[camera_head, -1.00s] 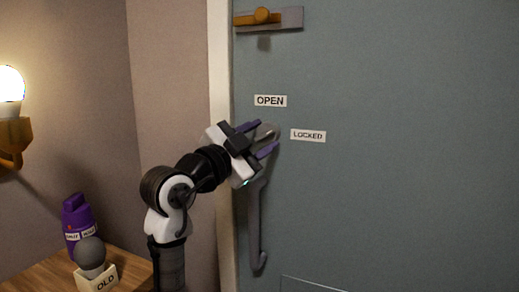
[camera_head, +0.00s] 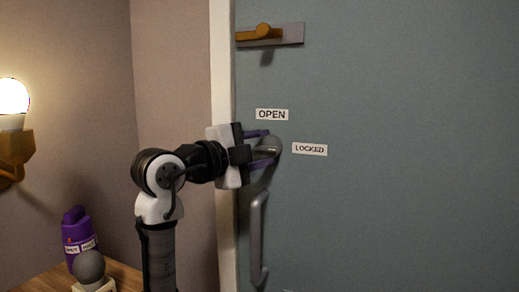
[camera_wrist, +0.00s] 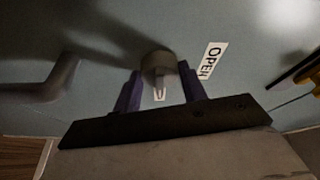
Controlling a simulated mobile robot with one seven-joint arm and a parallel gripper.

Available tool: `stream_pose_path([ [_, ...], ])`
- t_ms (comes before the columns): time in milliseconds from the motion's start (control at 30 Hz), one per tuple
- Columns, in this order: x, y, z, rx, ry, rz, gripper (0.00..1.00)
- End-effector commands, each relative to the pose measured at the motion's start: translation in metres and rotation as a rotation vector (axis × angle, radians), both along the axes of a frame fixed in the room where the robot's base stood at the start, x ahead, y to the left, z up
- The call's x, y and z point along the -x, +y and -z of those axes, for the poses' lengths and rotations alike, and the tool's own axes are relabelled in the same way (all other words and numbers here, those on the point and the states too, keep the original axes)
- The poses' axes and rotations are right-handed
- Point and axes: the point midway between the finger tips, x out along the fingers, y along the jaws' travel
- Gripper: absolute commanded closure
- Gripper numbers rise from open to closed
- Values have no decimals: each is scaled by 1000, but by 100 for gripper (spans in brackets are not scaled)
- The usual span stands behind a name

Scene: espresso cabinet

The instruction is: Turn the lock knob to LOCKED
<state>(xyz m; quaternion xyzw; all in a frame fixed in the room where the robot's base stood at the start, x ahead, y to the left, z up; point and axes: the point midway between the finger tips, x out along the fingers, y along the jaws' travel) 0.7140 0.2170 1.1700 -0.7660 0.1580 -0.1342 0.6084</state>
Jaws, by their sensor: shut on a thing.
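The lock knob (camera_head: 273,146) is a round grey metal knob on the blue-grey door, near its left edge. The OPEN label (camera_head: 272,114) is above it and the LOCKED label (camera_head: 310,149) is to its right. My gripper (camera_head: 268,146) reaches in from the left, its purple fingers shut on the knob and partly hiding it. In the wrist view the knob (camera_wrist: 158,66) shows between and just beyond the two fingertips (camera_wrist: 161,84), with the OPEN label (camera_wrist: 210,60) to its right. Which label the knob points at is hard to tell.
A grey door handle (camera_head: 258,240) hangs below the knob, close under my gripper. An orange latch (camera_head: 262,32) on a grey plate is above. At left are a lit bulb (camera_head: 12,97), a purple bottle (camera_head: 78,235) and a grey bulb (camera_head: 89,267) on a wooden surface.

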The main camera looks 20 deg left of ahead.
Motion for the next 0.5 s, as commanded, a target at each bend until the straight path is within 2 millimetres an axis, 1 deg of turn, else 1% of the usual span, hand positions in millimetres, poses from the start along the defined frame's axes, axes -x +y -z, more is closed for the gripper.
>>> stream_pose_path([
  [367, 0, 0, 0, -7, 0, 0, 81],
  [400, 0, 0, 0, -7, 0, 0, 57],
  [500, 0, 0, 0, -6, 1, 0, 44],
])
